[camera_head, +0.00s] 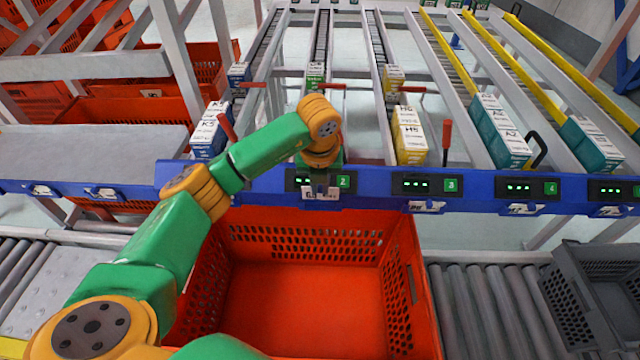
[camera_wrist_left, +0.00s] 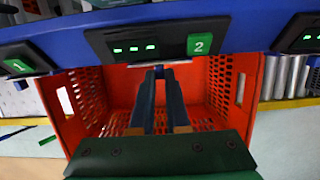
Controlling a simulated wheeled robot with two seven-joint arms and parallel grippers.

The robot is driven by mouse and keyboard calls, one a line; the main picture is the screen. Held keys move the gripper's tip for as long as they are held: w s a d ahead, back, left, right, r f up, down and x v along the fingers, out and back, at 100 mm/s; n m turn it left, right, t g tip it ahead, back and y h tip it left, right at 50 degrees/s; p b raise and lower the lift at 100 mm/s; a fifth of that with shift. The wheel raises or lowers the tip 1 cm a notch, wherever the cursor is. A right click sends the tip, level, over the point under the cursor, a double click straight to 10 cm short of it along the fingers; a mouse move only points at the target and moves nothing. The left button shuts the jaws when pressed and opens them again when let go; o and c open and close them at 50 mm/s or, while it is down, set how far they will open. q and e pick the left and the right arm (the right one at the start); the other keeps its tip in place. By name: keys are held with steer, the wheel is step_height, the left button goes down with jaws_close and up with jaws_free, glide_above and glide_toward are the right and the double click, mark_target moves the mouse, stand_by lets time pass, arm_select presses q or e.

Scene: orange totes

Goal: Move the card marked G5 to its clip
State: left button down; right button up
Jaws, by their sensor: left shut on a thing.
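My left gripper (camera_head: 321,184) is at the blue rail, just below the display marked 2. It is shut on a small white card (camera_head: 321,193), whose mark I cannot read here. The wrist hides most of the gripper in the head view. In the left wrist view the two dark fingers (camera_wrist_left: 159,74) come together at their tips below display 2 (camera_wrist_left: 150,47), with the card hardly visible. I cannot tell whether the card touches the clip there. My right gripper is not in view.
The blue rail (camera_head: 470,190) also carries displays 3 (camera_head: 430,185) and 4 (camera_head: 528,188), with white cards below them. An orange tote (camera_head: 405,235) stands empty below my left arm. Boxes, such as the yellow one (camera_head: 410,140), stand on the lanes behind. A grey crate (camera_head: 575,290) is at right.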

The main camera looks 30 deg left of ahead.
arm_select(q)
steer(key=shift+f+b, duration=1.2)
steer(key=shift+f, duration=0.3)
steer(key=c, duration=0.8)
jaws_free()
steer(key=shift+r, duration=0.15)
steer(key=v, duration=0.7)
